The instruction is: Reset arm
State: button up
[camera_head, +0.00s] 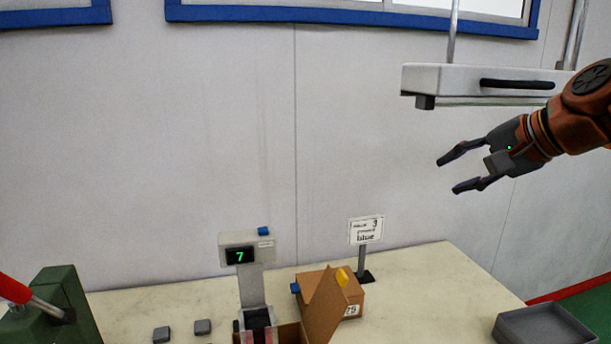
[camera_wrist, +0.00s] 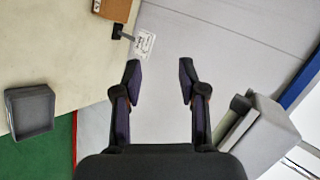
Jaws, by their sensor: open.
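My gripper (camera_head: 458,171) is on the orange arm at the right of the head view, raised well above the table and pointing left. Its two dark fingers are apart with nothing between them. In the wrist view the fingers (camera_wrist: 160,72) also stand apart and empty, with the pale wall behind them. Nothing touches the gripper.
A grey-white overhead unit (camera_head: 440,80) hangs above my gripper.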

jog(key=s+a+f+n+g+h, duration=0.1)
jog(key=s+a+f+n+g, duration=0.1)
jog(key=s+a+f, duration=0.35)
jog(key=s+a+f+n+g, duration=0.2)
jog(key=f, duration=0.6)
jog(key=s+a+f+n+g+h, duration=0.1)
jog(key=s+a+f+g, duration=0.2)
jog(key=f, duration=0.4)
jog(key=s+d+f+n+g+h, duration=0.1)
jog(key=s+f+n+g, duration=0.1)
jog(key=s+f, duration=0.4)
jog(key=s+d+f+n+g+h, duration=0.1)
jog(key=s+f+n+h, duration=0.1)
jog(key=s+f, duration=0.5)
jog(key=s, duration=0.5)
jog(key=shift+s+d+f+n+g, duration=0.25)
jog(key=shift+s+d+n+g, duration=0.05)
jog(key=shift+g, duration=0.1)
